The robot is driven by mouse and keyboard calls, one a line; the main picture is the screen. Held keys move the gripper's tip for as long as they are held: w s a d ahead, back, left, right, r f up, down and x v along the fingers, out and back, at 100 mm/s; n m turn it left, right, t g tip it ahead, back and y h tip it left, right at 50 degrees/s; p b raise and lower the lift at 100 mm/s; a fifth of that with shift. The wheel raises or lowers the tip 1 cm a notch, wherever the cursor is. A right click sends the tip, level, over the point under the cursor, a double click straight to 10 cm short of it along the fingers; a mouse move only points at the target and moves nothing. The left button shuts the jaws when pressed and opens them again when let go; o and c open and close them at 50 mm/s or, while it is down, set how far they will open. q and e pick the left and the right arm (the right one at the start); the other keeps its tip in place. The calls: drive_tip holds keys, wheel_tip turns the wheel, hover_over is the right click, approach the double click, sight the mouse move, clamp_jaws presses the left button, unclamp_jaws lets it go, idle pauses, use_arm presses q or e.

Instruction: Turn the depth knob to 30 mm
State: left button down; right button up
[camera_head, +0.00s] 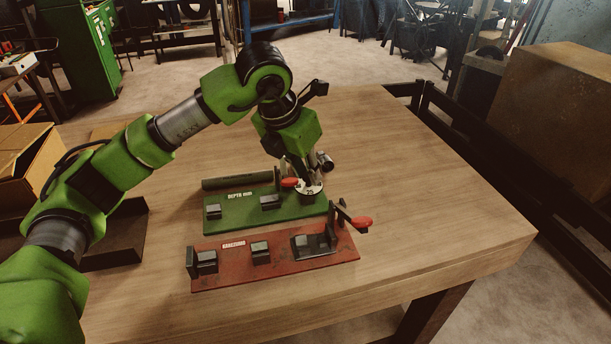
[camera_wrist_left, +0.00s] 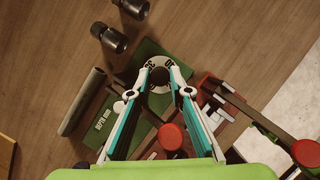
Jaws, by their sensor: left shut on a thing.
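The green base plate (camera_head: 235,218), with a "DEPTH MM" label, lies on the wooden table. The depth knob (camera_head: 310,191) is a round, pale dial at its right end, and it also shows in the left wrist view (camera_wrist_left: 160,62). A marking on its front looks like 25, but is too small to be sure. My left gripper (camera_head: 303,179) comes down from above and is shut on the knob. In the left wrist view its two fingers (camera_wrist_left: 160,78) meet the knob from both sides. My right gripper is not in view.
A red plate (camera_head: 280,272) with dark blocks and a red-tipped lever (camera_head: 360,222) lies in front. A dark tube (camera_head: 235,182) lies behind the green plate. A cardboard box (camera_head: 22,165) is at left. The table's right side is clear.

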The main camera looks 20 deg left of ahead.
use_arm(q)
drive_tip(key=shift+n, duration=0.5)
drive_tip(key=shift+b, duration=0.3)
drive_tip(key=c, duration=1.8)
unclamp_jaws()
drive_tip(key=shift+d+y, duration=0.1)
drive_tip(key=shift+y, duration=0.2)
drive_tip(key=shift+c, duration=0.2)
drive_tip(key=shift+r, duration=0.25)
drive_tip(key=v, duration=0.7)
drive_tip(key=shift+s+r, duration=0.2)
